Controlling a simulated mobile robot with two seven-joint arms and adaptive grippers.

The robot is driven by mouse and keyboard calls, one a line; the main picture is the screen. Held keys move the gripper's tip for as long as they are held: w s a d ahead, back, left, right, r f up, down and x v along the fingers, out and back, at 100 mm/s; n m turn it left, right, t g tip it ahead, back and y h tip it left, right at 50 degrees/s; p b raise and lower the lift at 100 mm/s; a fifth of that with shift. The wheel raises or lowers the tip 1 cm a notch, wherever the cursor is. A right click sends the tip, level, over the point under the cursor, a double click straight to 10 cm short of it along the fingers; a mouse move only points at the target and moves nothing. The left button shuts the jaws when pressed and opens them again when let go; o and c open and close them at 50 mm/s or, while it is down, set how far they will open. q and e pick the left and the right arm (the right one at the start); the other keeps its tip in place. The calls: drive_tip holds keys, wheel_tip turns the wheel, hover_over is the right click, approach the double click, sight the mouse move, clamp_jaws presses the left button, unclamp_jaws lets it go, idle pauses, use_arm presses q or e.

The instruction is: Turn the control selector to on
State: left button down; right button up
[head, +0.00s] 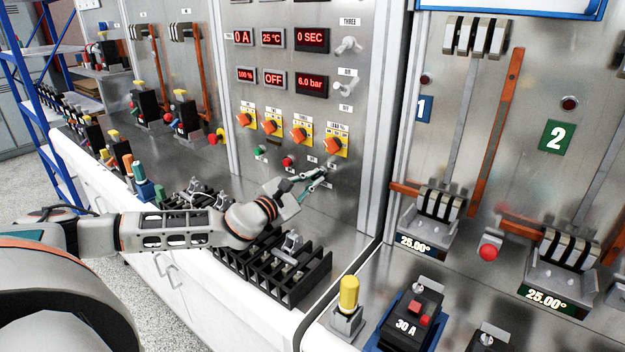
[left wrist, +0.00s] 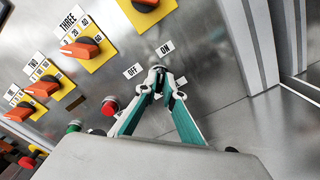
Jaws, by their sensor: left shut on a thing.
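The control selector (left wrist: 158,69) is a small knob on the grey metal panel, below the OFF label (left wrist: 132,71) and the ON label (left wrist: 165,48) in the left wrist view. My left gripper (left wrist: 158,82) has its teal-lined fingers closed together on the selector. In the head view the left gripper (head: 318,175) reaches the lower right of the control panel (head: 345,200). The fingertips hide most of the selector, and I cannot tell which label it points to. My right gripper is not in view.
A red button (left wrist: 109,106) and a green one (left wrist: 74,126) sit left of the gripper. Orange rotary knobs (head: 300,135) line the panel above. A black rack (head: 285,275) stands on the bench below my left forearm. A yellow-capped post (head: 349,293) stands to its right.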

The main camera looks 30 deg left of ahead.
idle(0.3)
use_arm(q)
drive_tip(key=c, duration=2.2)
unclamp_jaws()
drive_tip(key=shift+o, duration=0.2)
drive_tip(key=s, duration=1.2)
drive_tip(key=shift+a, duration=0.4)
